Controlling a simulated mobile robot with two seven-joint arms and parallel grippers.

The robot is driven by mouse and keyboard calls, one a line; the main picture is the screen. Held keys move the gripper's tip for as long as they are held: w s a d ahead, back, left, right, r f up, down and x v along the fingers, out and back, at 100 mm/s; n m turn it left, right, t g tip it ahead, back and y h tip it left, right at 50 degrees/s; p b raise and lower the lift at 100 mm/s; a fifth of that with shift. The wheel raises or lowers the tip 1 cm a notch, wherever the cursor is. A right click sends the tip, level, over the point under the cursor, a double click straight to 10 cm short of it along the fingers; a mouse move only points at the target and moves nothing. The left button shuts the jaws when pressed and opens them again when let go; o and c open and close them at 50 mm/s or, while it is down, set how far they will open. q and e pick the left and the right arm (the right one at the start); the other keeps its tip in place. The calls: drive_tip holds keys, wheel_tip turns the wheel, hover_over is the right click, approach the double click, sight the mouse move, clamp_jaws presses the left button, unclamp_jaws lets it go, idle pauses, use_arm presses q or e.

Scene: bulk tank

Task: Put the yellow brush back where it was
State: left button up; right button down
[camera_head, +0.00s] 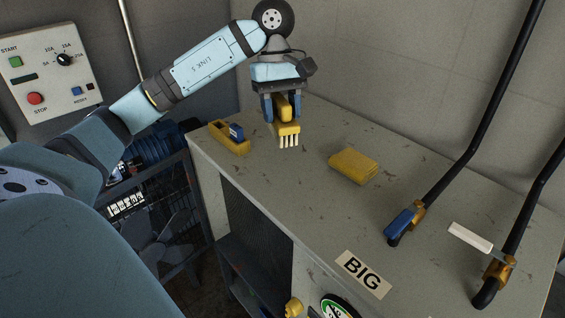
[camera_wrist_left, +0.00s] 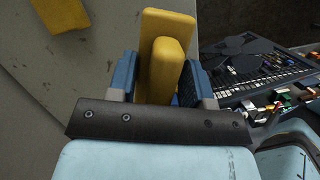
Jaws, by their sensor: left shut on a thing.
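The yellow brush (camera_head: 288,130) has pale bristles that point down in the head view. My left gripper (camera_head: 282,108) is shut on the brush and holds it over the far left part of the grey cabinet top. The brush's yellow body (camera_wrist_left: 163,65) also shows between the blue fingers of my left gripper (camera_wrist_left: 160,80) in the left wrist view. I cannot tell whether the bristles touch the top. My right gripper is not in view.
On the cabinet top (camera_head: 300,190) lie a yellow tool with a blue part (camera_head: 230,137), a yellow sponge-like block (camera_head: 353,165) and a BIG label (camera_head: 363,273). Two black pipes with a blue handle (camera_head: 400,222) and a white handle (camera_head: 470,237) rise at right. A control panel (camera_head: 47,73) hangs at left.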

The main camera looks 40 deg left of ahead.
sight(277, 108)
use_arm(q)
wheel_tip(277, 108, down, 13)
drive_tip(key=shift+r+p, duration=0.1)
drive_tip(key=shift+p, duration=0.25)
drive_tip(key=o, duration=0.9)
drive_tip(key=shift+c, duration=0.2)
drive_tip(key=b+v, duration=0.1)
drive_tip(key=v, duration=1.1)
drive_tip(key=shift+w, duration=0.1)
